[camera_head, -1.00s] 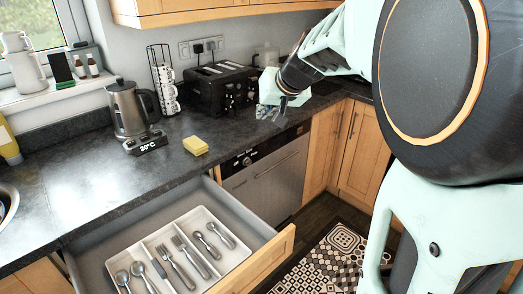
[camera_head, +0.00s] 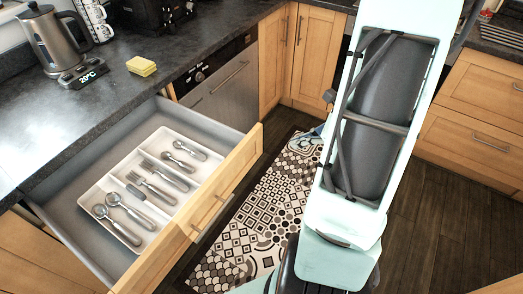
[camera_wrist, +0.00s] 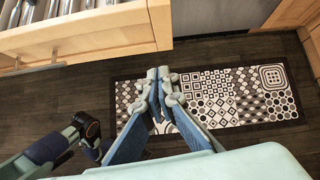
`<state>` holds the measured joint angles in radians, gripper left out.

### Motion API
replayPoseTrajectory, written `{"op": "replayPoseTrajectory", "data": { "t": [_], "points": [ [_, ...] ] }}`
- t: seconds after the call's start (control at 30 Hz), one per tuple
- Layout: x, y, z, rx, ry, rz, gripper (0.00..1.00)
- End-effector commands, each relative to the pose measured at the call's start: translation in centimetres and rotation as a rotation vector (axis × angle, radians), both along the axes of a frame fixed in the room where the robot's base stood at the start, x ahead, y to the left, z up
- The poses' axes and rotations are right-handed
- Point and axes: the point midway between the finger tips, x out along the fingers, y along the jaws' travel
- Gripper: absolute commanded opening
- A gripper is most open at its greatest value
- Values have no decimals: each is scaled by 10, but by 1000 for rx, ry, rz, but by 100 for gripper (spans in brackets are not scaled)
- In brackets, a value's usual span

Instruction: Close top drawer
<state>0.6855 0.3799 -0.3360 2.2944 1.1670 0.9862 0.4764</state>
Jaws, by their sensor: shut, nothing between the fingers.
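The top drawer (camera_head: 190,207) is pulled well out from under the counter. It holds a white cutlery tray (camera_head: 84,207) with several spoons and forks. A bar handle (camera_head: 211,218) runs along its wooden front. In the wrist view the drawer front (camera_wrist: 100,34) is at the upper left, with its handle (camera_wrist: 34,70) at the left edge. My gripper (camera_wrist: 158,74) is shut and empty. It appears over the patterned mat, to the right of the drawer front and apart from it. In the head view my arm mostly hides the gripper.
The patterned mat (camera_head: 262,215) lies on the dark wood floor. A dishwasher (camera_head: 222,98) and cupboards (camera_head: 313,55) stand beyond the drawer. On the counter are a yellow sponge (camera_head: 141,67), a kettle (camera_head: 55,38) and a temperature display (camera_head: 83,75). Floor in front of the drawer is open.

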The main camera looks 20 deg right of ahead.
Motion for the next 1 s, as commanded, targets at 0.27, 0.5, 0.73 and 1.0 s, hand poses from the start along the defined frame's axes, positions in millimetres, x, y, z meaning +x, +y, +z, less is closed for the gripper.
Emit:
{"op": "replayPoseTrajectory", "data": {
  "t": [0.27,0.5,0.73,1.0],
  "points": [
    [-5,0,-13,89,19,-107,0],
    [20,18,-45,88,21,-102,0],
    [49,37,-79,86,20,-102,0],
    [78,56,-76,82,17,-102,0]
  ]
}}
